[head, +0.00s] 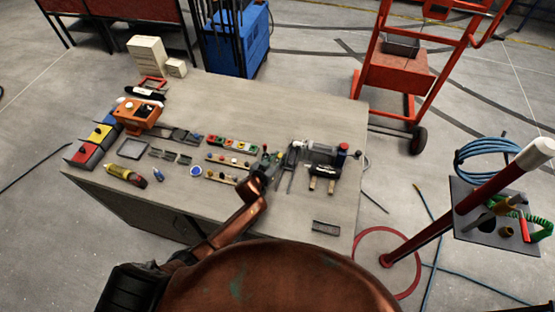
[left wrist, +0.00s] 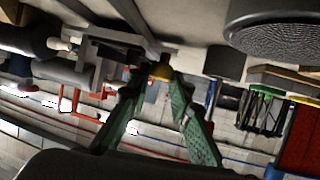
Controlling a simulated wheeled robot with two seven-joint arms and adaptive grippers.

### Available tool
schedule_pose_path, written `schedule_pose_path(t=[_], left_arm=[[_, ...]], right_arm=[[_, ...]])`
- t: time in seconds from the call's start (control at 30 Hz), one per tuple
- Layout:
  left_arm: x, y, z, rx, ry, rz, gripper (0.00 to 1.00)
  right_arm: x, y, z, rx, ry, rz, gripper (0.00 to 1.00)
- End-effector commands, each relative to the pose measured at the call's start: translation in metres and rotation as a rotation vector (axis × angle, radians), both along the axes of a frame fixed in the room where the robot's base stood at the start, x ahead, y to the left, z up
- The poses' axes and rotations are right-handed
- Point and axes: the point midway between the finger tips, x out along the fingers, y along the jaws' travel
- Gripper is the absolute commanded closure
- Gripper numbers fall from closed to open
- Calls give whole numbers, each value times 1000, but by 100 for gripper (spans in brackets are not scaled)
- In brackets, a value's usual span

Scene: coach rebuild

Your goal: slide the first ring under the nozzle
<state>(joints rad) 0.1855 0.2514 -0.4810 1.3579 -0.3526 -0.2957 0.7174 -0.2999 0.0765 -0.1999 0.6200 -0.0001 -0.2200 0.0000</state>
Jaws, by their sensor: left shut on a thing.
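My left gripper (head: 266,168) is over the workbench, between the small-parts rows and the grey device at the right. Grey metal parts of a device (left wrist: 90,62) show close by at the upper left of the wrist view. I cannot make out the nozzle for certain. My right gripper is not in view.
Wooden strips with small coloured parts (head: 228,161) lie left of the gripper. An orange device (head: 139,113) and coloured bins (head: 88,143) stand at the bench's left. A small grey tray (head: 326,228) lies near the front right. The bench top (head: 290,100) is clear at the back.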

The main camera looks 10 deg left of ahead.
Motion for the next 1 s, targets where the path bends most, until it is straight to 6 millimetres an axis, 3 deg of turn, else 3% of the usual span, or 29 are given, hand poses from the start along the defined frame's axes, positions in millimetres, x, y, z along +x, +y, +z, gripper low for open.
schedule_pose_path(t=[0.13,0.53,1.0], left_arm=[[-1,0,-1,0,2,1,73],[-8,3,2,0,0,1,73],[-85,23,35,-1,2,1,73]], right_arm=[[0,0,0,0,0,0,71],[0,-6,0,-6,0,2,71],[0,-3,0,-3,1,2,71]])
